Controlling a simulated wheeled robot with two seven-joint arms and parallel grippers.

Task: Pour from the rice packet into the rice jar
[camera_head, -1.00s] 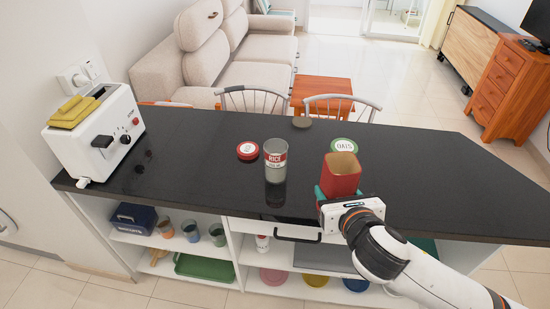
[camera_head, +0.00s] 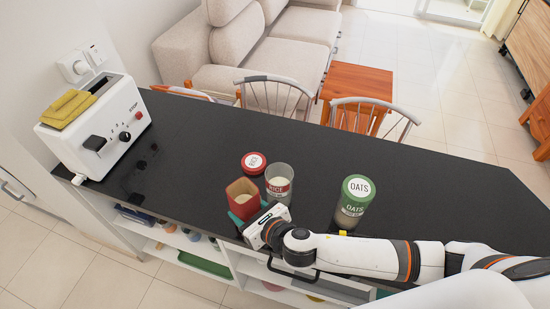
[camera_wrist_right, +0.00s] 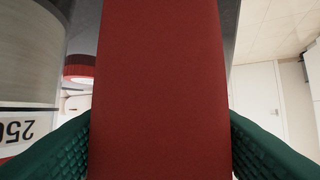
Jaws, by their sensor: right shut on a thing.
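The rice packet (camera_head: 241,203) is a red upright box with an open top showing a tan inside. My right gripper (camera_head: 243,218) is shut on it, and the packet stands upright at the left of the rice jar. The rice jar (camera_head: 279,184) is clear glass with a red and white label, open on top, with pale content showing inside. In the right wrist view the packet (camera_wrist_right: 160,90) fills the middle between the green fingers, and the jar (camera_wrist_right: 28,60) shows at the left. Whether the packet touches the counter is hard to tell. My left gripper is not in view.
The red rice lid (camera_head: 254,162) lies behind the packet. An oats jar (camera_head: 354,203) with a green lid stands to the right. A white toaster (camera_head: 95,130) is at the far left. The black counter (camera_head: 440,190) is clear at the right.

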